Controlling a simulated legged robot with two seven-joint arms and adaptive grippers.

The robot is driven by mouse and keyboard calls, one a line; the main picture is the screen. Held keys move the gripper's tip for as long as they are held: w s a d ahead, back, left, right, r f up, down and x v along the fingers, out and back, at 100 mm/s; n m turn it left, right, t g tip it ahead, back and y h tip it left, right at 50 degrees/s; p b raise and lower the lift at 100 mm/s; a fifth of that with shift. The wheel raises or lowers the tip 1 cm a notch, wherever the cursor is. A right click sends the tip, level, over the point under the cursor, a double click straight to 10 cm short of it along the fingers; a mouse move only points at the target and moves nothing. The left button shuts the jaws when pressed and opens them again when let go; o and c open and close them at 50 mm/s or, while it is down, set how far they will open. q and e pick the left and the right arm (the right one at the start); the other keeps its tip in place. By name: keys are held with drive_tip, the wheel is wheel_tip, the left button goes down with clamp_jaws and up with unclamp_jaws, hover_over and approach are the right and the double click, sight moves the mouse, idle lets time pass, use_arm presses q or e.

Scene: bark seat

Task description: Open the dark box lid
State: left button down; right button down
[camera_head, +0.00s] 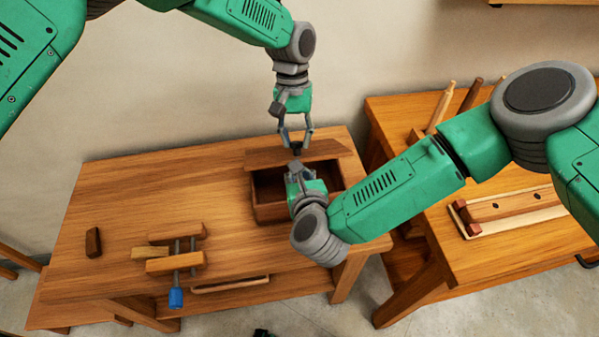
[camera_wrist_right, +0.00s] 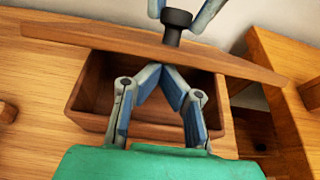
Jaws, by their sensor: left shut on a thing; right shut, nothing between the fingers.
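The dark wooden box (camera_head: 270,213) stands on the workbench near its right end, with much of its inside showing. It also shows in the right wrist view (camera_wrist_right: 88,121). Its flat lid (camera_head: 262,157) lies across the back of the opening and spans past the box sides in the wrist view (camera_wrist_right: 95,38). My left gripper (camera_head: 296,146) is shut on the lid's dark knob (camera_wrist_right: 176,20). My right gripper (camera_wrist_right: 166,72) is shut and empty, over the box opening, fingertips close to the lid's front edge; I cannot tell whether they touch it. My right arm hides the box's right part.
A wooden clamp (camera_head: 175,262) with a blue handle and a small dark block (camera_head: 93,242) lie on the bench (camera_head: 130,195) to the left. A second bench (camera_head: 455,262) with a pegged rack stands to the right. The bench's left half is mostly clear.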

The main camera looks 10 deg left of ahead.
use_arm(q)
drive_tip(key=shift+w+a+f, duration=0.1)
drive_tip(key=shift+w+a, duration=0.05)
drive_tip(key=shift+w, duration=0.05)
use_arm(e)
drive_tip(key=shift+w+r+g, duration=0.3)
drive_tip(key=shift+w+r, duration=0.15)
drive_tip(key=shift+r, duration=0.25)
use_arm(q)
drive_tip(key=shift+s+f, duration=0.1)
drive_tip(key=shift+s, duration=0.05)
use_arm(e)
drive_tip(key=shift+w+a+r, duration=0.15)
drive_tip(key=shift+r, duration=0.05)
use_arm(q)
drive_tip(key=c, duration=1.3)
unclamp_jaws()
drive_tip(key=shift+w+f, duration=0.15)
drive_tip(key=shift+w, duration=0.05)
use_arm(e)
drive_tip(key=shift+w+a+f, duration=0.1)
drive_tip(key=shift+w+f, duration=0.05)
drive_tip(key=shift+w, duration=0.1)
drive_tip(key=shift+s, duration=0.1)
